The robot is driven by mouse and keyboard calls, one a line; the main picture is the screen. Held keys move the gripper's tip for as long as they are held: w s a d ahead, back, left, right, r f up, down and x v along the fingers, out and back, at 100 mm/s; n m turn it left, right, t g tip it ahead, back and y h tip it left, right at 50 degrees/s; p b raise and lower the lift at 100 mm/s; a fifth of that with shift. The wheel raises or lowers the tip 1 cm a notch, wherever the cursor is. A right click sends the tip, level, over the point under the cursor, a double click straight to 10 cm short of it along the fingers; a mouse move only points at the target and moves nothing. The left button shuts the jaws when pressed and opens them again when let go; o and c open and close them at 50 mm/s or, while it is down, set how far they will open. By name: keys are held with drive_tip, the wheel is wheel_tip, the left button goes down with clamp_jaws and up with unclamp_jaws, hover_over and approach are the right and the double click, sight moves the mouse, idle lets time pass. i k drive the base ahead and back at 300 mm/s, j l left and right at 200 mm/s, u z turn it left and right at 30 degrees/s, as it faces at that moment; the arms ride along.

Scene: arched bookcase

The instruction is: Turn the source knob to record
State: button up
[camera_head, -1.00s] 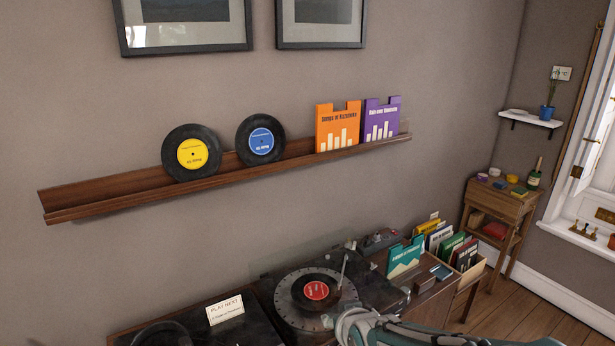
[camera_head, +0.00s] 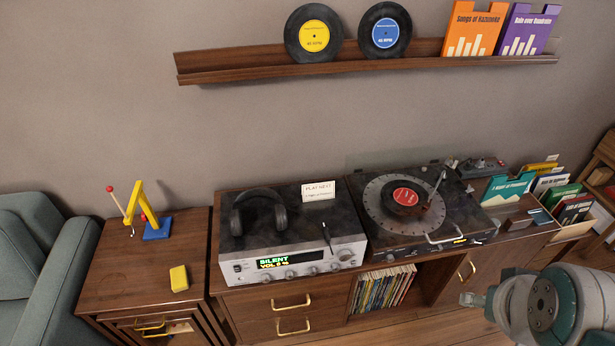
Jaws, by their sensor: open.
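The silver receiver (camera_head: 292,262) stands on the wooden cabinet in the middle of the view. Its lit display (camera_head: 272,263) reads "SILENT" and a "VOL" line. A row of several small round knobs (camera_head: 290,274) runs along the lower front, with a larger knob (camera_head: 344,254) at the right end. Their labels are too small to read, so I cannot tell which is the source knob. My gripper (camera_head: 468,299) is at the lower right, in front of the cabinet, open, well right of the receiver and touching nothing. My arm hides part of the cabinet's right side.
Headphones (camera_head: 258,211) and a "PLAY NEXT" card (camera_head: 319,191) are on top of the receiver. A turntable (camera_head: 372,231) with a red-label record stands right of it. The floor in front is mostly hidden.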

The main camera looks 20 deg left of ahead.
sight(265, 279)
drive_tip(key=u, duration=1.2)
